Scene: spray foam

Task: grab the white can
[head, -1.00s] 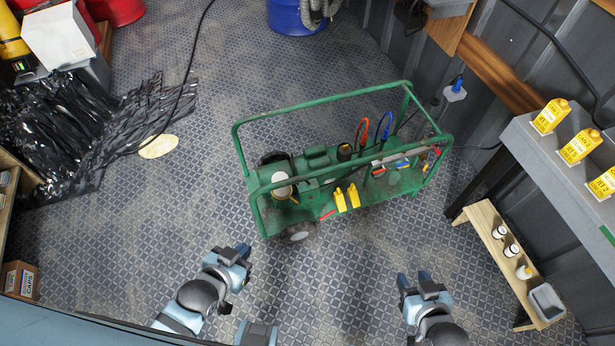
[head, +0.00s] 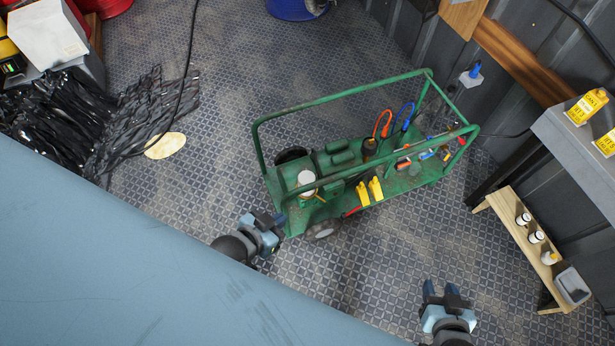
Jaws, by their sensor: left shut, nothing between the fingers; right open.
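A white can (head: 306,182) with a pale round top stands at the left end of the green metal cart (head: 340,96), inside its tube frame. My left gripper (head: 263,221) is shut and empty, below and left of the can in the picture, near the cart's lower left corner. It appears apart from the can. My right gripper (head: 441,287) is open and empty, over the floor below and right of the cart. Much of my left arm is hidden behind a blue surface.
Yellow clips (head: 369,190) and red and blue cables are on the cart. A wooden shelf (head: 508,204) with small white bottles (head: 523,219) stands at right, beside a grey bench (head: 575,148). Black plastic sheeting (head: 60,130) lies at left. Patterned floor is clear around the cart.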

